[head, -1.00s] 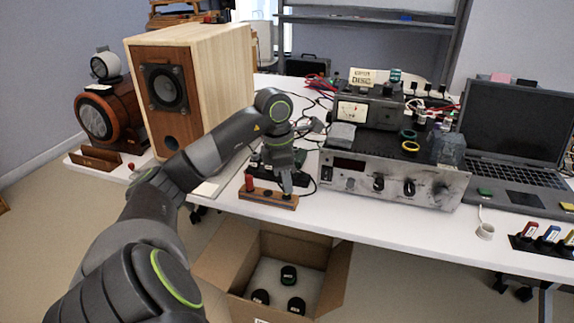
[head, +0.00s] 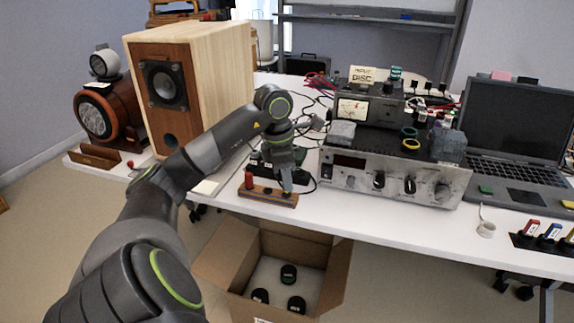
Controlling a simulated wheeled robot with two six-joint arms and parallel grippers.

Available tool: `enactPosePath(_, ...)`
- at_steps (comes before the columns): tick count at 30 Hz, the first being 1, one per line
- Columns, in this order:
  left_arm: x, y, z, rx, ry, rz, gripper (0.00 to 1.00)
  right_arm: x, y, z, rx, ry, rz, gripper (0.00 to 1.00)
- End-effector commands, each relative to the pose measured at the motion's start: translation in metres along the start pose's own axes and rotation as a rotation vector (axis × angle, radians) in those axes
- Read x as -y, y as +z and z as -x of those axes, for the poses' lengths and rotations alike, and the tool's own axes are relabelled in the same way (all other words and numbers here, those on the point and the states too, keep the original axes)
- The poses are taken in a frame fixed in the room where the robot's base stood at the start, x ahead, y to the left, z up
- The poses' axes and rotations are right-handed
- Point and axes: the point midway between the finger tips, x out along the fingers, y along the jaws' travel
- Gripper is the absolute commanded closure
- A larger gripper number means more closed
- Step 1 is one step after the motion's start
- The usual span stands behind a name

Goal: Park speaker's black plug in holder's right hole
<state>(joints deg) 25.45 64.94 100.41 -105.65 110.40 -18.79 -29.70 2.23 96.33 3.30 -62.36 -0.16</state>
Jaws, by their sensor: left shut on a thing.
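The wooden holder (head: 257,197) lies near the front edge of the table, with a red plug (head: 249,181) standing upright at its left end. My left gripper (head: 286,187) points down over the holder's right end. It is shut on the black plug, which is mostly hidden by the fingers; only a dark bit shows at the fingertips. I cannot tell how deep the plug sits in the right hole. The wooden speaker (head: 215,75) stands behind my left arm. My right gripper is out of view.
A silver instrument (head: 345,178) stands close to the right of the holder, with a laptop (head: 515,125) beyond it. Dark cables lie behind the gripper. An open cardboard box (head: 338,280) with several black round things sits below the table edge.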

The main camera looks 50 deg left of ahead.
Motion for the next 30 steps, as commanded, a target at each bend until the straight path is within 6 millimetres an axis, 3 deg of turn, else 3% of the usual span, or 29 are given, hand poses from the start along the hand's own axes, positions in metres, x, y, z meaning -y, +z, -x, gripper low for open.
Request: enactPosePath(30, 0.000, -0.003, -0.016, 0.000, 0.000, 0.000, 1.00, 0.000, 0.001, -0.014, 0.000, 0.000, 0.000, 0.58)
